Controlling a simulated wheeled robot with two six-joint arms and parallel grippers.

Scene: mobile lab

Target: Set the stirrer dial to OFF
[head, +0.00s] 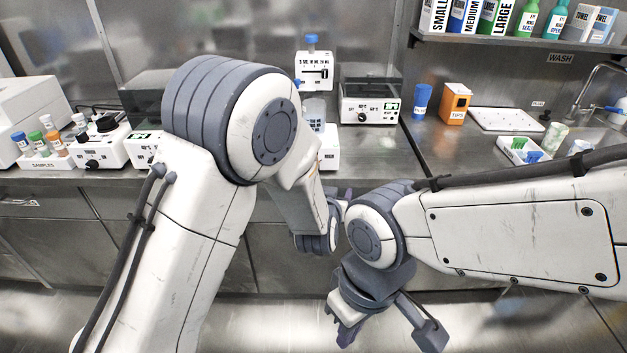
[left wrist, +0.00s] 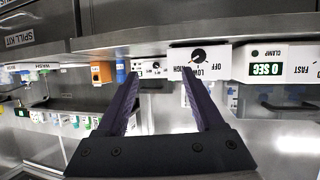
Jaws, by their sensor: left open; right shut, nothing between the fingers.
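The stirrer dial (left wrist: 198,56) is a dark round knob on a white front panel (left wrist: 225,57) marked OFF, LOW and HIGH, in the left wrist view, which looks upside down. Where its pointer stands is too small to tell. In the head view a white unit (head: 330,148), probably the stirrer, is partly hidden behind my left arm; its dial does not show. My left gripper (left wrist: 160,75) is open and empty, its fingertips apart from the panel and near the dial in the picture. My right gripper (head: 346,325) is shut and empty, low in front of the bench.
A unit with a 0 SEC display (left wrist: 268,70) stands beside the dial panel. Sample vials (head: 53,140) stand at the left. My arms cross before the bench.

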